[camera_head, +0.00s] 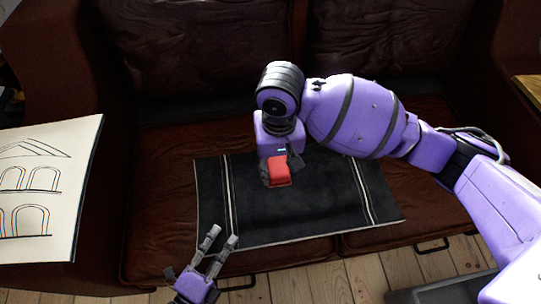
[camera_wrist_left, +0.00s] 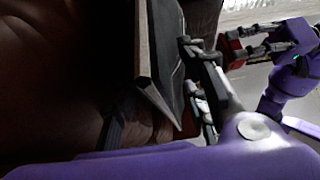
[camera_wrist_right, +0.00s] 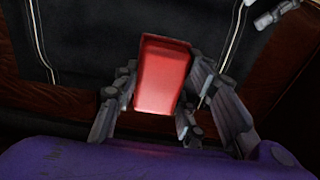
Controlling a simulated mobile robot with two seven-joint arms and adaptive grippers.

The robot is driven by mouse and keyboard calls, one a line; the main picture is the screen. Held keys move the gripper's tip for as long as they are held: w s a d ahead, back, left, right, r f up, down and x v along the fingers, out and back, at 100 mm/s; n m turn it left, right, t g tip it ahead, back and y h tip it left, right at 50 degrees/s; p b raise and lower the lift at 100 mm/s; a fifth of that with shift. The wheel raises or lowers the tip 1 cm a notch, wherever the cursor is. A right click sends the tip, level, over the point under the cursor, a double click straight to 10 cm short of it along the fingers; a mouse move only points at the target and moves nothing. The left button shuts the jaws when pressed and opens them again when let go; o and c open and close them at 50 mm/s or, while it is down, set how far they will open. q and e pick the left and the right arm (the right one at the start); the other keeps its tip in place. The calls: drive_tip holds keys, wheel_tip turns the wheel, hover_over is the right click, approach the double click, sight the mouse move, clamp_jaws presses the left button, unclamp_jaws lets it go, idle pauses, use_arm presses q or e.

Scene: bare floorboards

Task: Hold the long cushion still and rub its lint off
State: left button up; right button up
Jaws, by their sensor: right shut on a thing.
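The long cushion (camera_head: 300,215) is a flat dark piece with pale stripes near both ends, lying on the brown sofa seat. My right gripper (camera_head: 281,170) is shut on a red block (camera_head: 279,177), held over the cushion left of its middle. The red block also shows between the fingers in the right wrist view (camera_wrist_right: 162,75); whether it touches the cloth is unclear. My left gripper (camera_head: 222,236) has its fingers apart at the cushion's front left edge. In the left wrist view the cushion's edge (camera_wrist_left: 150,75) is beside those fingers, with no clear grip on it.
The sofa's backrest (camera_head: 215,45) rises behind the cushion. A board with arch drawings (camera_head: 45,190) stands at the left. Bare floorboards (camera_head: 320,285) lie in front, and a wooden surface (camera_head: 528,88) is at the right edge.

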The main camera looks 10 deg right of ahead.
use_arm(q)
drive_tip(key=v, duration=1.2)
